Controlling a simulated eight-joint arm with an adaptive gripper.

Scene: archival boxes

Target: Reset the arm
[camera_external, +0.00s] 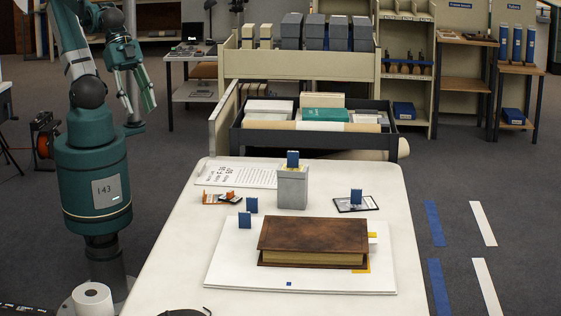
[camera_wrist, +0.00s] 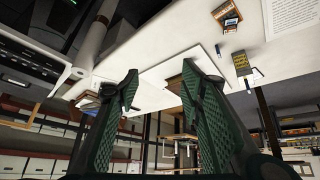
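My arm (camera_external: 92,185) stands at the left of the white table, with its upper links raised. My gripper (camera_external: 141,108) hangs in the air left of the table's far end, apart from everything on it. In the wrist view my gripper (camera_wrist: 160,80) has its two green ribbed fingers spread, with nothing held between them. That view is tilted, and the table top (camera_wrist: 150,50) shows beyond the fingertips.
On the table (camera_external: 180,270) a brown book (camera_external: 313,238) lies on a white board (camera_external: 225,268). A grey box (camera_external: 292,190) with a blue block (camera_external: 292,158) on top stands behind it. Small blue blocks and cards lie around. A dark tray (camera_external: 240,138) and shelves stand further back.

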